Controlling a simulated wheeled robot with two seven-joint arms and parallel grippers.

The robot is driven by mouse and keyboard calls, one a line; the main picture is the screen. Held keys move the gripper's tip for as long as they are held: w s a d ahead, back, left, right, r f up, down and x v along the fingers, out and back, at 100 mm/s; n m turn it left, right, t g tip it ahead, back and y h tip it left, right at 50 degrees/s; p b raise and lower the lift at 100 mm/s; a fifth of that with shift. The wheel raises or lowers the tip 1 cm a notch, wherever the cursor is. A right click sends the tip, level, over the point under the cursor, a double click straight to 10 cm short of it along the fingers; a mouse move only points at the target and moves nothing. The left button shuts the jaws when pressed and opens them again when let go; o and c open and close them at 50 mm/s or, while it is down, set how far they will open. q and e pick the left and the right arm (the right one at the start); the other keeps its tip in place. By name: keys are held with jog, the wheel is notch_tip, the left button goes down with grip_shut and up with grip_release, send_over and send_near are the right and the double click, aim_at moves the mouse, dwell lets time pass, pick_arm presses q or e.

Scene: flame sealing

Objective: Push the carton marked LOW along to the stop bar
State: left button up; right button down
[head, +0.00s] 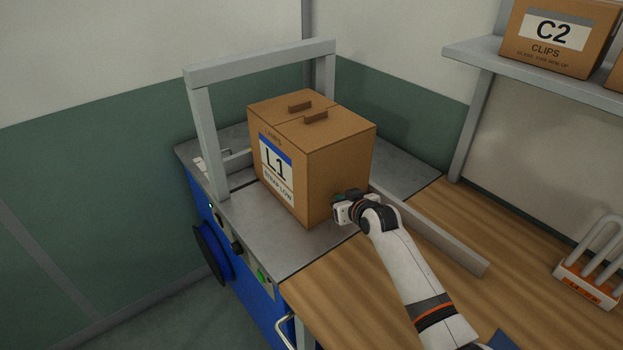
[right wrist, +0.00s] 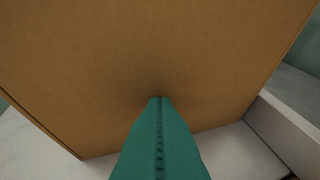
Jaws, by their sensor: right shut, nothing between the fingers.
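The carton (head: 340,152) is a brown box with a white and blue label reading L1 and STRAP LOW. It stands upright on the grey metal top of the blue machine, partly under the grey arch (head: 200,130). My right gripper (head: 338,203) is at the low part of the carton's near right face. In the right wrist view, its green fingers (right wrist: 160,102) are shut and empty, tips at or very close to the cardboard (right wrist: 150,50); contact is not certain. A low grey bar (head: 238,158) shows behind the carton, partly hidden by it. My left gripper is not seen.
A long grey rail (head: 440,240) runs along the carton's right side and out over the wooden bench (head: 325,300). A shelf (head: 540,75) at the upper right holds a C2 CLIPS carton (head: 555,35). A white rack (head: 590,285) stands at the right.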

aim_at(333, 191)
jog(key=shift+w+a+f+b, duration=0.1)
jog(key=shift+w+a+b, duration=0.7)
jog(key=shift+w+b, duration=0.35)
jog(key=shift+w+a+f+b, duration=0.1)
jog(key=shift+w+a+b, duration=0.7)
jog(key=shift+w+b, duration=0.35)
jog(key=shift+r, duration=0.15)
jog(key=s+d+p, duration=0.2)
jog(key=p, duration=0.1)
jog(key=s+p, duration=0.1)
jog(key=p, duration=0.1)
jog(key=shift+s+d+r, duration=0.25)
jog(key=shift+s+d, duration=0.1)
jog(key=shift+d, duration=0.05)
jog(key=shift+s+d+f+p, duration=0.15)
jog(key=shift+s+d+p, duration=0.25)
jog(key=shift+s+p, duration=0.3)
jog(key=shift+w, duration=0.1)
jog(key=shift+f, duration=0.1)
